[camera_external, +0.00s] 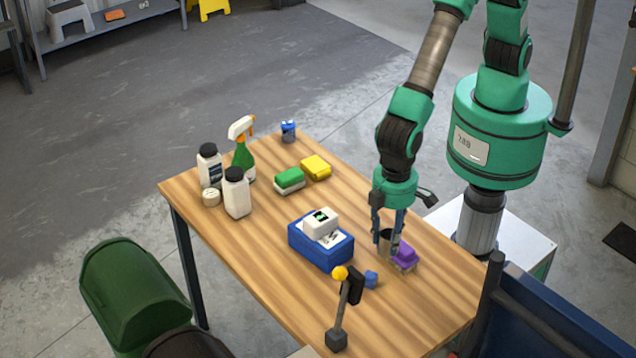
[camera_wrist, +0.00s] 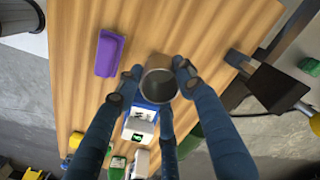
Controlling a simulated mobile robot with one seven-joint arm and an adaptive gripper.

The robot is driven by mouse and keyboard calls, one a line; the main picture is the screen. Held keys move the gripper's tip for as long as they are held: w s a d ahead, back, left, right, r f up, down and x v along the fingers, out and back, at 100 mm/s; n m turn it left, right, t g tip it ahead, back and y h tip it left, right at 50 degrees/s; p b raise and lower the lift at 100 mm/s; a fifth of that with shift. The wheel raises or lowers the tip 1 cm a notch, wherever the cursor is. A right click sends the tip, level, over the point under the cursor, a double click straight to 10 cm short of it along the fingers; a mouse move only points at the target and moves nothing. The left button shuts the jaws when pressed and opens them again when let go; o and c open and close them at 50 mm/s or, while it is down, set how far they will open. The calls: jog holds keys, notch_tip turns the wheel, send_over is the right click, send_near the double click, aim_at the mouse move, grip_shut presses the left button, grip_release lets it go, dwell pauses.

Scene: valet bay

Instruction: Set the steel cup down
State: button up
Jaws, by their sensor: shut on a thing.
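The steel cup (camera_external: 385,238) is a dark grey, open-topped cylinder. In the external view my gripper (camera_external: 387,240) points down over the right part of the wooden table (camera_external: 262,272), shut on the cup. The cup looks roughly upright and low over the wood; I cannot tell whether its base touches. The fingers partly cover its sides.
A purple sponge (camera_external: 404,253) lies close right of the cup, also in the wrist view (camera_wrist: 109,53). A blue box (camera_external: 320,246) with a white item on top stands left. Bottles (camera_external: 237,194) stand far left.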

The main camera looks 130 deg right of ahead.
jog(key=w+a+f, duration=0.4)
jog(key=a+f, duration=0.2)
jog(key=a, duration=0.1)
jog(key=shift+w, duration=0.25)
jog(key=shift+a, duration=0.1)
jog(key=shift+f+b, duration=0.55)
jog(key=shift+f, duration=2.5)
jog(key=shift+f+b, duration=0.3)
jog(key=shift+f, duration=1.55)
jog(key=shift+f, duration=0.2)
